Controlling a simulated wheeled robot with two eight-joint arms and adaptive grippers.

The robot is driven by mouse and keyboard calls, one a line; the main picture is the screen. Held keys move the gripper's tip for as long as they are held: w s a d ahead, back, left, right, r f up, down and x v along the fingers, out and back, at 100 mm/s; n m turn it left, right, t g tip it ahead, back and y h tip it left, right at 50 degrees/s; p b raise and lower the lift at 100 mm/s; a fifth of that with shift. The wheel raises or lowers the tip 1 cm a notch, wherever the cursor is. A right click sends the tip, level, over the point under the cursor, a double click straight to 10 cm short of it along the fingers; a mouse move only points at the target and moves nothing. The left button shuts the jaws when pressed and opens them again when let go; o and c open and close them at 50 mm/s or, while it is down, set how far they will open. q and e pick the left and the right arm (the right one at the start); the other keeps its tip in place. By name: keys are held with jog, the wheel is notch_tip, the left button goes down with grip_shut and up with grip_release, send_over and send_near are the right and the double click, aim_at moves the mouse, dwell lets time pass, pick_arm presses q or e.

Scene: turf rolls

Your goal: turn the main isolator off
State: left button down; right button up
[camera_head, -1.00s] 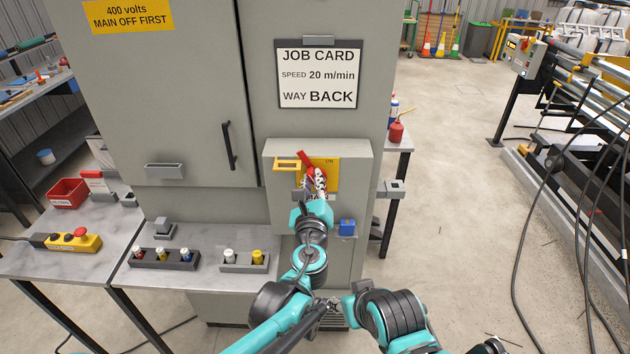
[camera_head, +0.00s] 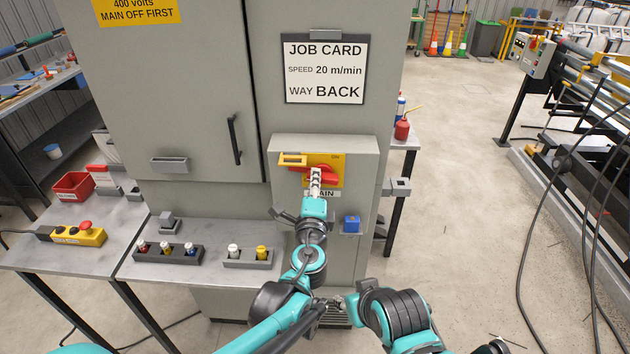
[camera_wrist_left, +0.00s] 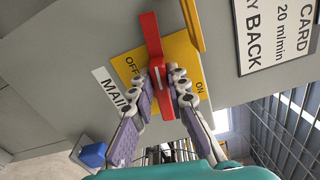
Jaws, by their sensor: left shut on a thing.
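The main isolator is a red handle (camera_head: 327,171) on a yellow plate (camera_head: 338,161), on the grey box at the cabinet front. The handle lies nearly level in the head view. In the left wrist view the handle (camera_wrist_left: 151,35) crosses the plate (camera_wrist_left: 183,50), which reads OFF on one side and ON on the other. My left gripper (camera_head: 316,174) is shut on the handle, its fingers on both sides of it (camera_wrist_left: 163,88). Its fingers hide part of the handle. My right arm is folded low in the head view; its gripper (camera_head: 335,303) is small and unclear there.
A yellow hasp (camera_head: 292,159) sits beside the plate's upper left. A blue block (camera_head: 351,224) is on a ledge at the box's lower right. A bench with fuse holders (camera_head: 168,253) and a yellow button box (camera_head: 78,234) stands left.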

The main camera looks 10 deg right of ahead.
pick_arm(q)
jog(key=shift+f+n, duration=0.2)
jog(key=shift+n, duration=0.6)
jog(key=c, duration=1.5)
grip_release()
jog(key=shift+s, duration=0.1)
jog(key=v, duration=1.2)
jog(key=shift+a, duration=0.1)
